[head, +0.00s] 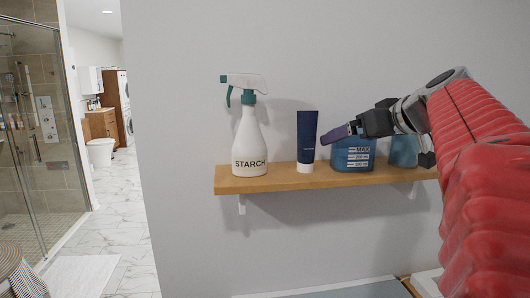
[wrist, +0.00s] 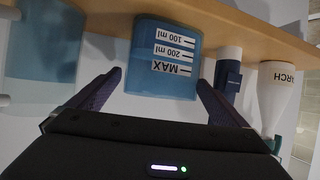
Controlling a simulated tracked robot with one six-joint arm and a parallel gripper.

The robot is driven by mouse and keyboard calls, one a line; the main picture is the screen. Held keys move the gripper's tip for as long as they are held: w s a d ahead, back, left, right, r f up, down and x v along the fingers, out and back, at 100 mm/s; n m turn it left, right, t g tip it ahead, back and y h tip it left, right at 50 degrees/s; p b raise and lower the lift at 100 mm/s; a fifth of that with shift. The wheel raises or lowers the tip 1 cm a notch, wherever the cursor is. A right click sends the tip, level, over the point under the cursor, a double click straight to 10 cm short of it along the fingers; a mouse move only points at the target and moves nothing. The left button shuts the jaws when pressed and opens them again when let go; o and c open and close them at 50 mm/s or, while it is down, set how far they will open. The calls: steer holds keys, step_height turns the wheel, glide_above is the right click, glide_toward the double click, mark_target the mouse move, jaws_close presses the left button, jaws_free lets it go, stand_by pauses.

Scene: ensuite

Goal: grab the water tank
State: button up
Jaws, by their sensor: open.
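The water tank (head: 355,158) is a translucent blue container with a white MAX and ml scale. It stands on the wooden shelf, partly hidden behind my gripper in the head view. In the wrist view, which is upside down, the tank (wrist: 168,62) sits in the middle, ahead of and between my fingers. My gripper (head: 340,133) is open and empty in front of the shelf; its two fingers (wrist: 159,78) are spread to either side of the tank, with visible gaps. I cannot tell whether the fingertips reach alongside it.
On the wooden shelf (head: 270,180), a dark blue tube (head: 306,138) stands close left of the tank, with a white STARCH spray bottle (head: 249,140) further left. A second blue container (head: 404,152) stands to the right. The grey wall is close behind.

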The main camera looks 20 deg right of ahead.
steer(key=shift+c, duration=0.5)
steer(key=c, duration=1.3)
steer(key=shift+o, duration=0.2)
steer(key=shift+r, duration=0.25)
step_height(320, 180, up, 17)
steer(key=shift+r, duration=0.15)
stand_by(1.2)
steer(key=shift+r, duration=0.1)
stand_by(0.8)
